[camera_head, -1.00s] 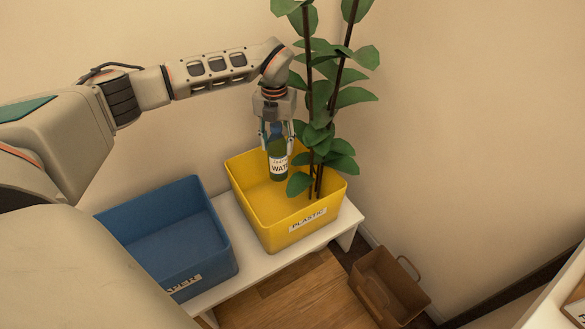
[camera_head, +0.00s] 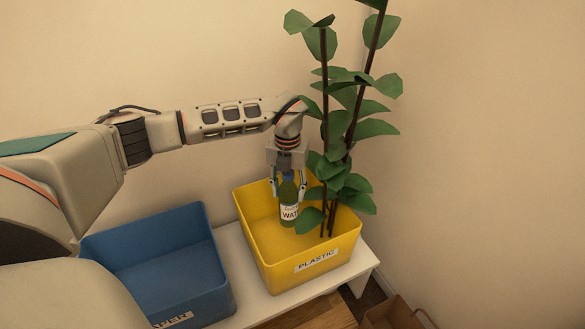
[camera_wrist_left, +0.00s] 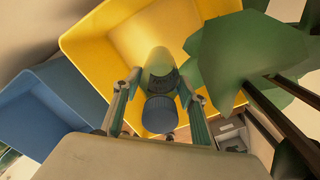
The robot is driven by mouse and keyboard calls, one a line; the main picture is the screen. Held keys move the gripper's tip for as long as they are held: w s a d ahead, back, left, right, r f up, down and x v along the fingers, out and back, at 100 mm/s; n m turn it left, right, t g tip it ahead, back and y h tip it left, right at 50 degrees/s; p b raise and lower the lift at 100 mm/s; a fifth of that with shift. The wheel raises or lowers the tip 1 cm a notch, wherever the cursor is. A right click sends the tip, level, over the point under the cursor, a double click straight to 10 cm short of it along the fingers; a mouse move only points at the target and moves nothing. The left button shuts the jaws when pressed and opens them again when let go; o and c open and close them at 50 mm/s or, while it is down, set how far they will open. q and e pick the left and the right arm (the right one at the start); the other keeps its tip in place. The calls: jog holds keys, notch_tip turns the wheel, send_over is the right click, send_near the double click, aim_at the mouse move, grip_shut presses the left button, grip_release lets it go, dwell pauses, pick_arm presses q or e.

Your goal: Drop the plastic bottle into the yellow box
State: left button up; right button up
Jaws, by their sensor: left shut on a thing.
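The plastic bottle (camera_head: 289,205) is dark green with a white label reading "WAT". It hangs upright over the yellow box (camera_head: 314,266), which carries a "PLASTIC" label. My left gripper (camera_head: 288,185) is shut on the bottle's upper part from above. In the left wrist view the bottle (camera_wrist_left: 160,76) shows between the two fingers with its blue cap towards the camera, and the yellow box (camera_wrist_left: 85,45) lies beneath. I cannot tell exactly how far the bottle's base is above the box floor. My right gripper is not in view.
A blue box (camera_head: 160,262) labelled "PAPER" stands left of the yellow one on a white bench (camera_head: 250,275). A brown container (camera_head: 395,314) is at the lower right.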

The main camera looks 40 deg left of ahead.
pick_arm(q)
jog(key=shift+r, duration=0.1)
jog(key=o, duration=1.1)
jog(key=shift+c, duration=0.2)
notch_tip(320, 180, up, 12)
jog(key=shift+f, duration=0.1)
